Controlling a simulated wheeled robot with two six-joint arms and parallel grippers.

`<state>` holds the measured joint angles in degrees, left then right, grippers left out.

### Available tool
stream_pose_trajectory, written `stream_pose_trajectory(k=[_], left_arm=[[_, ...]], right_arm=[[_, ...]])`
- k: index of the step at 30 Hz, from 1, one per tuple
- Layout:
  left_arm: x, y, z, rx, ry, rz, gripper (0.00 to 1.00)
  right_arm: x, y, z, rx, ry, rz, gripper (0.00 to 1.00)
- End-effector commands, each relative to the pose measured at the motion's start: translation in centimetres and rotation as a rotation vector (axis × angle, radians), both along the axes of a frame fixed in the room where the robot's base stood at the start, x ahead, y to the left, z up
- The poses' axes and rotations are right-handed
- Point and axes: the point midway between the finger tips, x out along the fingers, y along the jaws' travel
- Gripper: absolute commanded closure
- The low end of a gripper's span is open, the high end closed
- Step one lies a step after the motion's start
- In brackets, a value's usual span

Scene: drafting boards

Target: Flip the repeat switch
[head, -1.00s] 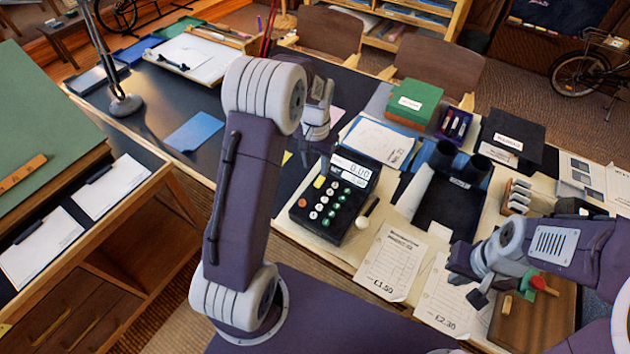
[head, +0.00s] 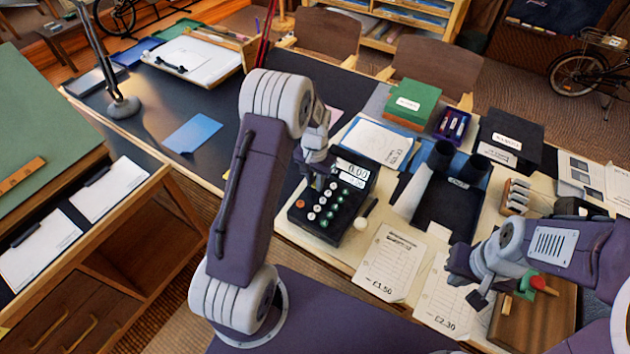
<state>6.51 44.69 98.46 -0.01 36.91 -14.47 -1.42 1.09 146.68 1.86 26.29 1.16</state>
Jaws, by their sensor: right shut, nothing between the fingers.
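A black adding machine (head: 332,206) with white, green and orange keys and a two-line display stands on the desk. I cannot make out which part of it is the repeat switch. My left gripper (head: 319,183) points down over the machine's upper left corner, beside the display, and hides the yellow key there. I cannot tell whether its fingers touch the machine or are open. My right gripper (head: 478,298) is shut and empty, above the paper slip marked £2.30 (head: 446,302) at the right.
A wooden box (head: 530,322) with a red-knobbed handle (head: 541,284) lies by my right gripper. A price slip marked £1.50 (head: 393,262) lies right of the machine. A black-and-blue stand (head: 448,205), a green box (head: 412,104) and a lamp (head: 122,106) are farther off.

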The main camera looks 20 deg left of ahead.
Motion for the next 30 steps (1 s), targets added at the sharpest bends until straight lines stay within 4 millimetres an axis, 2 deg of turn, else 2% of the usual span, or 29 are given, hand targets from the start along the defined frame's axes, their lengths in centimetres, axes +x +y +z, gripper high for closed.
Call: stream_pose_trajectory(k=[6, 9, 16, 26, 27, 29, 30], left_arm=[[0.5, -0.1, 0.9, 0.014, 0.105, -0.001, 1.00], [0.7, -0.1, 0.6, 0.024, 0.178, -0.002, 1.00], [0.9, -0.1, 0.4, 0.040, 0.276, 0.000, 1.00], [0.9, -0.1, 0.4, 0.041, 0.289, 0.001, 1.00], [0.9, -0.1, 0.4, 0.041, 0.289, 0.001, 0.77], [0.9, -0.1, 0.4, 0.041, 0.289, 0.000, 0.61], [0.9, -0.1, 0.4, 0.041, 0.289, 0.000, 0.58]], right_arm=[[0.0, 0.0, 3.2, 0.000, 0.000, 0.000, 1.00], [0.0, 0.0, 3.9, 0.000, 0.000, 0.000, 1.00], [0.0, 0.0, 4.0, 0.000, 0.000, 0.000, 1.00], [0.0, 0.0, 4.0, 0.000, 0.000, 0.000, 1.00], [0.0, 0.0, 4.0, 0.000, 0.000, 0.000, 1.00], [0.0, 0.0, 4.0, 0.000, 0.000, 0.000, 1.00], [0.0, 0.0, 4.0, 0.000, 0.000, 0.000, 1.00]])
